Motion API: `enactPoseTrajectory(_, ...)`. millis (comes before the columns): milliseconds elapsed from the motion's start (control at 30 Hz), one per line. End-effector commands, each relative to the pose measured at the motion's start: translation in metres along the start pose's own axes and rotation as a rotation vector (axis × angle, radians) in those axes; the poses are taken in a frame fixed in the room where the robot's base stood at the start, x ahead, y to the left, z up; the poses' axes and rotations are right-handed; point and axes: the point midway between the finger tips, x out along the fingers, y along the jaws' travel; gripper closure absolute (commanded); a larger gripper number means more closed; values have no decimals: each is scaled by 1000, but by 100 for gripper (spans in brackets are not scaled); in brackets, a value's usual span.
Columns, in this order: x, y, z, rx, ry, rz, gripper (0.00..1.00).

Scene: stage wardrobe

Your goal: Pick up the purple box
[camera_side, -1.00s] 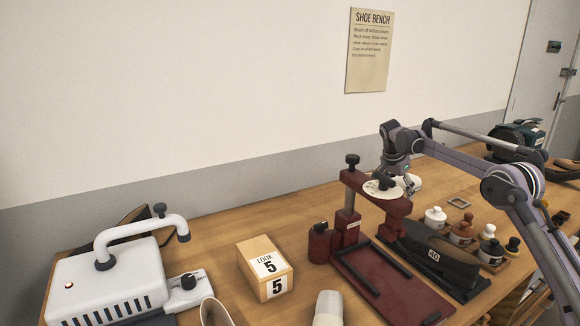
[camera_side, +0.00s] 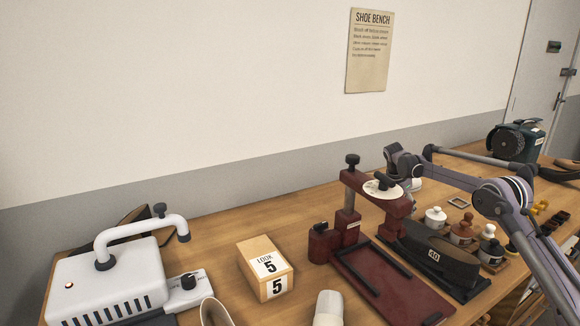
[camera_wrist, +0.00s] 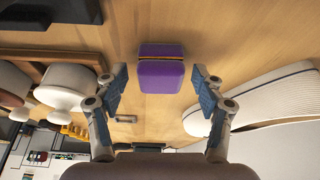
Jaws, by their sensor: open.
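The purple box (camera_wrist: 160,77) lies on the wooden bench near the middle of the wrist view. It is small, with a purple upper part and a thin yellow band. My gripper (camera_wrist: 158,85) is open, with one blue-padded finger on each side of the box in the picture and a gap between each finger and the box. I see no contact. In the side view I cannot make out the box, and my gripper's fingers are hidden behind the dark red press (camera_side: 392,207).
White and brown knobbed pots (camera_wrist: 68,88) stand left. In the side view, a numbered block (camera_side: 262,262) and a white machine (camera_side: 108,285) stand further left.

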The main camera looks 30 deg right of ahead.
Motion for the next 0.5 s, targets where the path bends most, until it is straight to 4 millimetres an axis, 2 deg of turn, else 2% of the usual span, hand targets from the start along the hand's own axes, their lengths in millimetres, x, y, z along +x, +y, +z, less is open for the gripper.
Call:
enactPoseTrajectory(33,0,0,0,0,0,0,40)
enactPoseTrajectory(200,0,0,0,0,0,0,89)
enactPoseTrajectory(500,0,0,0,0,0,0,89)
